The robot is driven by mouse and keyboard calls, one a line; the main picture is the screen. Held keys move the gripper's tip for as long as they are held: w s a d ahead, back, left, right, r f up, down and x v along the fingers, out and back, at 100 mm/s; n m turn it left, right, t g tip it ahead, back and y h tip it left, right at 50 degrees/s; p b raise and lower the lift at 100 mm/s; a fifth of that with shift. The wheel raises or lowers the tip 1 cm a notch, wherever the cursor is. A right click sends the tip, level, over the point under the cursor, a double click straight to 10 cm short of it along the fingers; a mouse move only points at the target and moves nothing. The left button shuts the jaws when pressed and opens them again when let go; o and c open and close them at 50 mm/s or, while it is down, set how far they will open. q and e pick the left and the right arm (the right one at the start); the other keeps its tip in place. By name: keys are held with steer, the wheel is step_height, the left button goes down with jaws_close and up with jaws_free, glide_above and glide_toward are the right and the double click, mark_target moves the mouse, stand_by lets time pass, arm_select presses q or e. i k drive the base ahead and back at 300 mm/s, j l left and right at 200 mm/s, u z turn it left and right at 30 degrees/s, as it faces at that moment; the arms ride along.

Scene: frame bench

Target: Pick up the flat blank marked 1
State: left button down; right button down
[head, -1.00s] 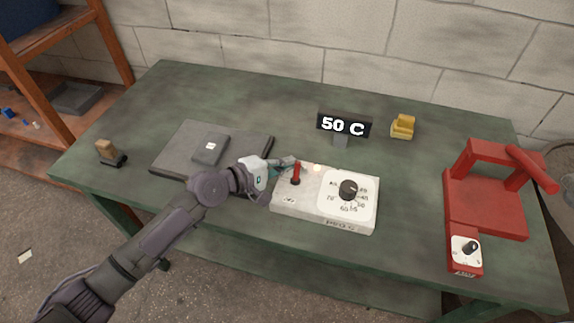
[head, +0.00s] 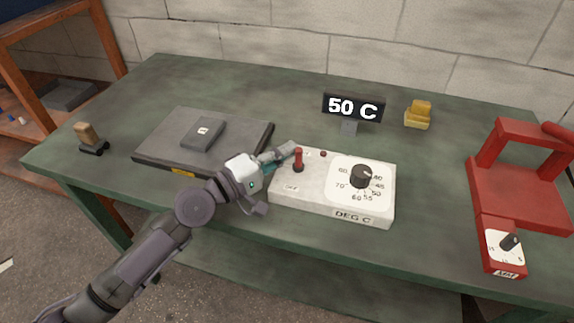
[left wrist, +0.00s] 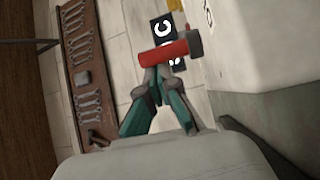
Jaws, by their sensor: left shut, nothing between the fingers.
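A flat grey block (head: 203,134) with a small white label lies on the dark plate (head: 240,150) at the left of the bench; the mark is too small to read. It may be the blank. My left gripper (head: 288,152) is shut and empty, to the right of the block and beside the red lever (head: 298,157) of the white control box. In the left wrist view the closed fingers (left wrist: 163,80) sit just in front of the red lever (left wrist: 165,54); contact is unclear. My right gripper is not in view.
The white control box (head: 310,203) with its dial stands at the bench's front middle. Behind it is the 50 C display (head: 353,107). A red press (head: 520,195) stands right, a yellow block (head: 418,115) behind, a wooden-handled stamp (head: 89,136) at far left.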

mark_target(202, 135)
steer(key=i+j, duration=0.1)
steer(key=k+j, duration=0.15)
steer(key=j, duration=0.2)
steer(key=k+j, duration=0.15)
steer(key=j, duration=0.25)
steer(key=k+j, duration=0.15)
steer(key=j, duration=0.2)
